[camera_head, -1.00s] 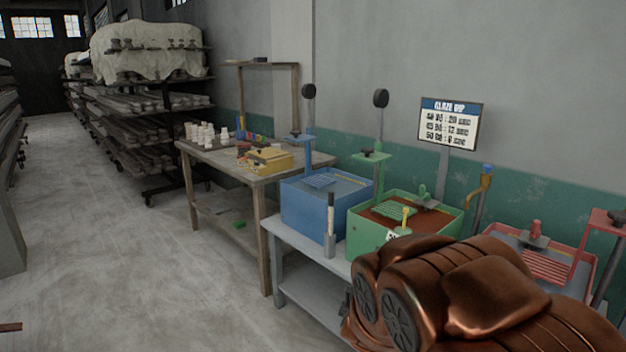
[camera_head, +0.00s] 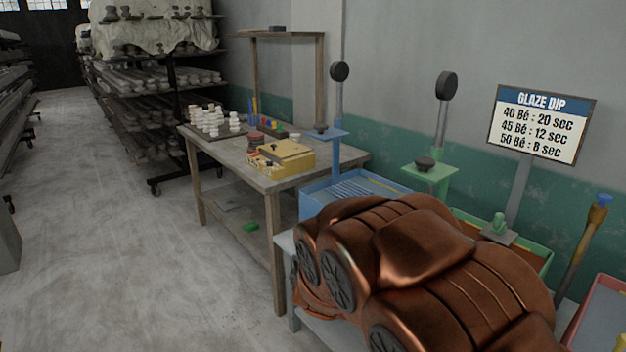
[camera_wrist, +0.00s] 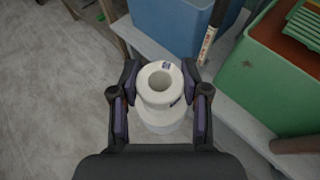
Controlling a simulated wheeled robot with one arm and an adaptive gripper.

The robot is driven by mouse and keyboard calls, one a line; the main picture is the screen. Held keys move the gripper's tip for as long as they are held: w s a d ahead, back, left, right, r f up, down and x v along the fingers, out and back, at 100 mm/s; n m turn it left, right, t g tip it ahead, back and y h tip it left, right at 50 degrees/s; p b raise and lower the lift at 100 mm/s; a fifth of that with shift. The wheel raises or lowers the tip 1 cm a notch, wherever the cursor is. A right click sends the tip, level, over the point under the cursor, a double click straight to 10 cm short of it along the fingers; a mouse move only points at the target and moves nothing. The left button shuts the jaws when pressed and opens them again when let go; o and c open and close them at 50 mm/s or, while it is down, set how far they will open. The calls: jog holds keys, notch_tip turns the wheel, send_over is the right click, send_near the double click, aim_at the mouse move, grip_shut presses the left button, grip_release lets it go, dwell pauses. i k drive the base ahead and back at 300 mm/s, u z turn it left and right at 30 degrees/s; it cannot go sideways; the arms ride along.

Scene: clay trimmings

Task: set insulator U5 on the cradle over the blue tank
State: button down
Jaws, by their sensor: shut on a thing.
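My gripper (camera_wrist: 160,85) is shut on a white, round, stepped insulator (camera_wrist: 162,122) with a hole in its top. It is upright as seen from above; a small dark mark shows on its rim, too small to read. The blue tank (camera_head: 312,199) stands on a bench in the head view, its right and front parts hidden by my arm. It also shows in the wrist view (camera_wrist: 165,22), beyond the insulator and apart from it. A blue slatted cradle (camera_head: 352,188) lies in the tank's opening. My gripper is out of sight in the head view.
The green tank (camera_wrist: 258,95) stands right of the blue one, with a brush-like stick (camera_wrist: 207,45) between them. A blue post with a plate (camera_head: 325,134) rises by the blue tank. A wooden table (camera_head: 215,150) holds several white insulators and a yellow box (camera_head: 280,158).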

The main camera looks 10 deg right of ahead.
aim_at(350, 190)
jog(key=u, duration=0.45)
jog(key=i, duration=1.65)
jog(key=u, duration=0.35)
